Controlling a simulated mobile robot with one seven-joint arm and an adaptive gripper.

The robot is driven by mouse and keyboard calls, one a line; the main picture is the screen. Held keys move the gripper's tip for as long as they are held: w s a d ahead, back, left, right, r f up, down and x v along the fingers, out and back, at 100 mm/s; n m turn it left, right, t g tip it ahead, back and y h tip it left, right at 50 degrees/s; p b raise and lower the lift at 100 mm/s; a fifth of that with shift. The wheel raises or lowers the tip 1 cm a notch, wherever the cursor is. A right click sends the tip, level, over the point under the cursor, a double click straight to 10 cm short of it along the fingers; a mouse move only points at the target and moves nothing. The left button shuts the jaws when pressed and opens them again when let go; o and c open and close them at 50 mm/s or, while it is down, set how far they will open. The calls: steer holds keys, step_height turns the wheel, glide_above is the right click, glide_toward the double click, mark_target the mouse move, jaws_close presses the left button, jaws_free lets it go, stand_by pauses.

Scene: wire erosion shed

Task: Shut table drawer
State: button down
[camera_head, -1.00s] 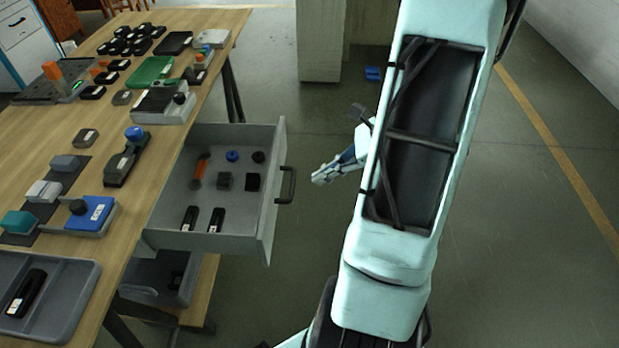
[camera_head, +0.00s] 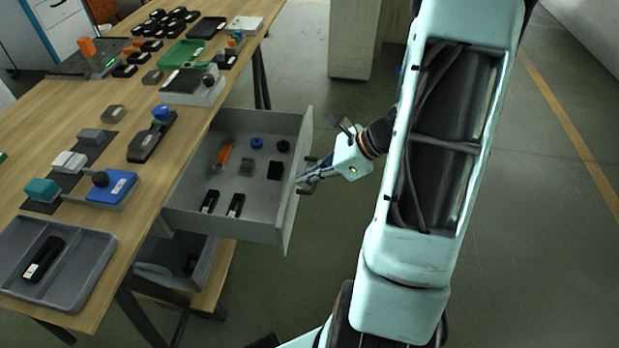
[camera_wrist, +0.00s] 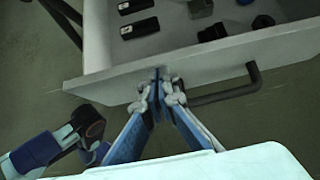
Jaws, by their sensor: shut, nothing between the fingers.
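The grey table drawer (camera_head: 295,205) is pulled out from the right side of the wooden table and stands open. Its dark bar handle (camera_wrist: 228,92) is on the outer face of the front panel; part of it is hidden behind my gripper in the head view. My gripper (camera_head: 303,181) is shut and empty, with its fingertips at the drawer front beside the handle. In the wrist view the closed fingertips (camera_wrist: 159,82) are at the front panel, left of the handle; whether they touch it I cannot tell.
The drawer holds an orange-handled tool (camera_head: 222,157), a blue knob (camera_head: 257,142) and several small black parts. A second grey drawer (camera_head: 160,275) sits lower under the table. The tabletop (camera_head: 130,205) carries trays and fixtures. The floor right of the drawer is clear apart from my arm.

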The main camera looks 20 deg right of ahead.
steer(key=w+a, duration=0.7)
steer(key=a, duration=0.3)
steer(key=w+a, duration=0.7)
steer(key=a, duration=0.3)
steer(key=shift+a, duration=0.25)
